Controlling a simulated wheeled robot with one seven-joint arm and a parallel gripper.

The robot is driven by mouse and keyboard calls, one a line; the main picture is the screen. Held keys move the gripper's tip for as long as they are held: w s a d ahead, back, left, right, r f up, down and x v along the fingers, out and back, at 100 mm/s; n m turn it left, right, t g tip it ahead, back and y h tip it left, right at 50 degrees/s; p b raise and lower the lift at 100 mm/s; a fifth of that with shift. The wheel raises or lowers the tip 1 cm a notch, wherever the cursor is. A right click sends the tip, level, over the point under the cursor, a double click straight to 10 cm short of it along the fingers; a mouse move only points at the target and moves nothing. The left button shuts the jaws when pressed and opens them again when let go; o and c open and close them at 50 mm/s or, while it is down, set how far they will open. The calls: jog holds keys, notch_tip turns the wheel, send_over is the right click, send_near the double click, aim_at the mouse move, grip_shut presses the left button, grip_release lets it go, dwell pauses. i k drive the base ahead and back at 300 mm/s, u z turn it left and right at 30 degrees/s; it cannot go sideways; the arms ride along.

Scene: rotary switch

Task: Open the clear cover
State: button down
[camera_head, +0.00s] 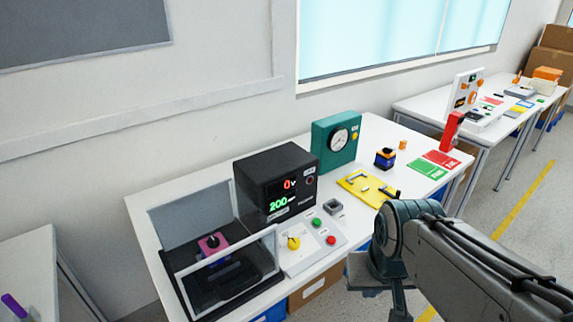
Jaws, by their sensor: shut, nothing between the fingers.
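A black-based fixture (232,291) stands at the left end of the white table. A clear panel (186,218) stands upright at its back, and a light-framed clear panel (226,262) stands at its front. I cannot tell which panel is the cover or where its hinge is. A magenta block (213,243) with a dark knob sits between the panels. My gripper (400,306) is at the bottom, right of the fixture and well apart from it. It points down, shut and empty, with its tips partly cut off by the frame's edge.
A white panel (328,240) with a yellow rotary knob (293,243) and green and red buttons is right of the fixture. A black display box (275,180) and a teal gauge box (337,143) stand behind. A yellow plate (368,187) lies near my wrist. Open floor lies right.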

aim_at(227, 298)
jog(key=k, duration=1.3)
jog(key=u, duration=0.55)
jog(key=i, duration=1)
jog(key=z, duration=0.5)
